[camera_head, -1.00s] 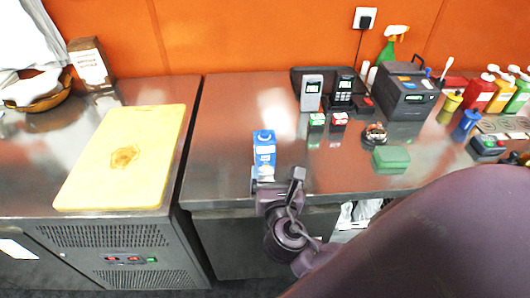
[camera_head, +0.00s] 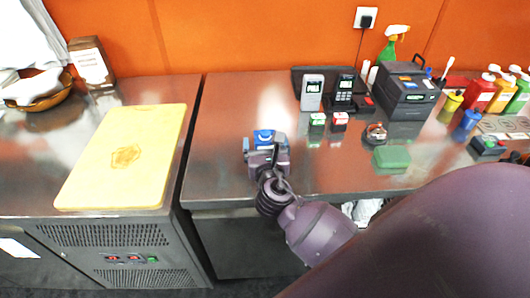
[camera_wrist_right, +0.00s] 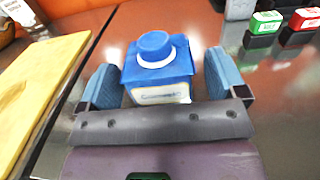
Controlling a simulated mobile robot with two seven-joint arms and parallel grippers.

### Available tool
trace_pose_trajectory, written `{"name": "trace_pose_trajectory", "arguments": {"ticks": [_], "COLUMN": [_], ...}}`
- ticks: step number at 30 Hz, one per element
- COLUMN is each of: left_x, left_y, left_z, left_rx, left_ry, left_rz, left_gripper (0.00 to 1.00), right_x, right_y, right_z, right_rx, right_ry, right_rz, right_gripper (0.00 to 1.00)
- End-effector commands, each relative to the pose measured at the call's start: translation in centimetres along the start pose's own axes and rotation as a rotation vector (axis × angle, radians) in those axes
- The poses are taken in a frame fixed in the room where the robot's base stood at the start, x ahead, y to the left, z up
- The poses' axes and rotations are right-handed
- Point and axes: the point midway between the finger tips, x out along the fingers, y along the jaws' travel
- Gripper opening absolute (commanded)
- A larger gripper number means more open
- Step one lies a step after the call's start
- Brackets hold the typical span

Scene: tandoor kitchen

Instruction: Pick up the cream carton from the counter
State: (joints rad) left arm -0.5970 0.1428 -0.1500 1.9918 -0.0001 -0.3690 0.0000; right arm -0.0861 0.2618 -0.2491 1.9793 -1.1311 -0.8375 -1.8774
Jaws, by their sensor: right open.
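The cream carton (camera_head: 264,134) is blue and white with a round blue cap. It stands upright on the steel counter. In the right wrist view the carton (camera_wrist_right: 158,68) is between the two blue-padded fingers of my right gripper (camera_wrist_right: 163,84). Small gaps show at both sides, so the fingers are open around it. In the head view my right gripper (camera_head: 265,146) hides most of the carton, leaving mainly its blue top in sight. My left gripper is not in view.
A yellow cutting board (camera_head: 125,155) lies on the counter to the left. Small red and green boxes (camera_head: 328,120), a green block (camera_head: 391,157), handheld devices (camera_head: 312,92) and a dark printer-like box (camera_head: 405,92) stand to the right. Counter beside the carton is clear.

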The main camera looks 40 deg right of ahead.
Motion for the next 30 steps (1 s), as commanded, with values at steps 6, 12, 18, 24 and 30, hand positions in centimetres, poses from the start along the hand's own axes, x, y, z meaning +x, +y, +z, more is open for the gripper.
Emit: {"name": "trace_pose_trajectory", "arguments": {"ticks": [6,12,18,24,30], "left_x": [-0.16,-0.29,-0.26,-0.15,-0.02], "left_y": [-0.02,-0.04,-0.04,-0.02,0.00], "left_z": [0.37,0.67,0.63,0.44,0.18], "left_rx": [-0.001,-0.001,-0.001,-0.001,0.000], "left_ry": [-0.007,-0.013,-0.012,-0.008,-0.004], "left_rz": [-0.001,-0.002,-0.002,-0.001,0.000], "left_gripper": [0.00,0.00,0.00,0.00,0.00], "right_x": [1.28,1.26,1.24,1.23,1.24], "right_y": [-0.03,-0.04,-0.04,-0.04,-0.04], "right_z": [-0.03,-0.02,-0.02,-0.03,0.08], "right_rx": [0.000,0.000,0.000,0.000,0.001], "right_ry": [0.001,0.001,0.001,0.002,0.000], "right_rz": [0.000,0.000,0.000,0.000,0.000], "right_gripper": [0.90,0.87,0.57,0.27,0.27]}}
